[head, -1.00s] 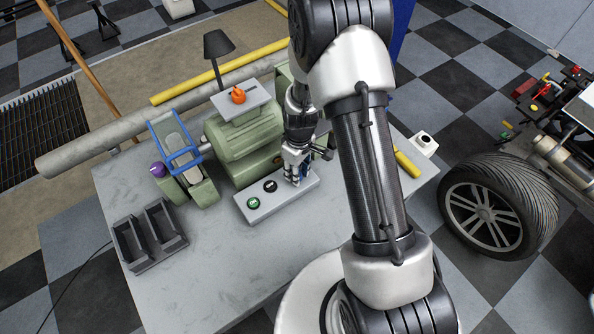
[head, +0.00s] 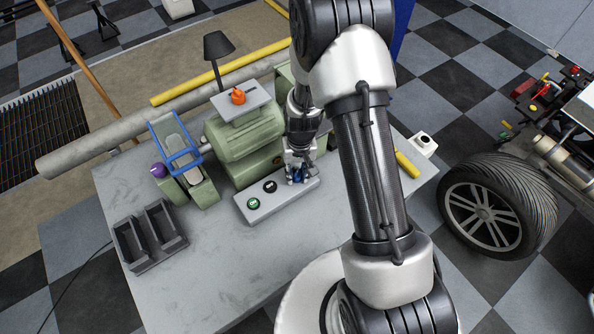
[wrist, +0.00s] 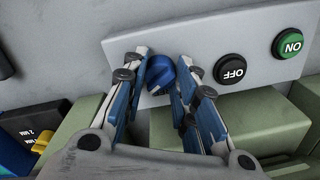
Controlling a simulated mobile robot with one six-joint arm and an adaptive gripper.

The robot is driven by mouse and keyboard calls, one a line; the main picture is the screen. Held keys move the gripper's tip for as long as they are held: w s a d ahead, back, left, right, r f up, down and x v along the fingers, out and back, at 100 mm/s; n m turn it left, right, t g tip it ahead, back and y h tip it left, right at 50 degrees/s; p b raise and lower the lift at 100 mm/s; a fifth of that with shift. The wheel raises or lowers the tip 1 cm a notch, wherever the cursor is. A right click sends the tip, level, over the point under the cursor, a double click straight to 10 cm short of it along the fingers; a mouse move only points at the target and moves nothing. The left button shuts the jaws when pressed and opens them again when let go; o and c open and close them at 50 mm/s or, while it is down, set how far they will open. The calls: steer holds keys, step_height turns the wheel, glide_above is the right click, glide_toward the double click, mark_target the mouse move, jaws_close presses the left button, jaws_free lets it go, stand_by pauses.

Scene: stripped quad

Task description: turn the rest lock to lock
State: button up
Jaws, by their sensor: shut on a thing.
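A blue rotary knob (wrist: 160,76) sits on a light grey control panel (wrist: 223,45), beside a black OFF button (wrist: 230,69) and a green ON button (wrist: 288,43) in the wrist view. My gripper (wrist: 163,62) has its two blue-padded fingers on either side of the knob and is shut on it. In the head view my gripper (head: 299,177) is at the right end of the panel (head: 277,203), and its fingers largely hide the knob. No lock wording is readable beside the knob.
The panel stands on a grey bench (head: 205,260) in front of a green machine (head: 240,150). A dark two-slot tray (head: 150,235) and a purple knob (head: 158,171) are at left. A yellow cylinder (head: 407,165) lies at right. The front of the bench is clear.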

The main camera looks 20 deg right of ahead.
mark_target(299, 174)
stand_by(0.4)
steer(key=o, duration=1.1)
steer(key=shift+r, duration=0.1)
steer(key=r, duration=1.2)
steer(key=shift+d, duration=0.3)
steer(key=shift+f, duration=0.1)
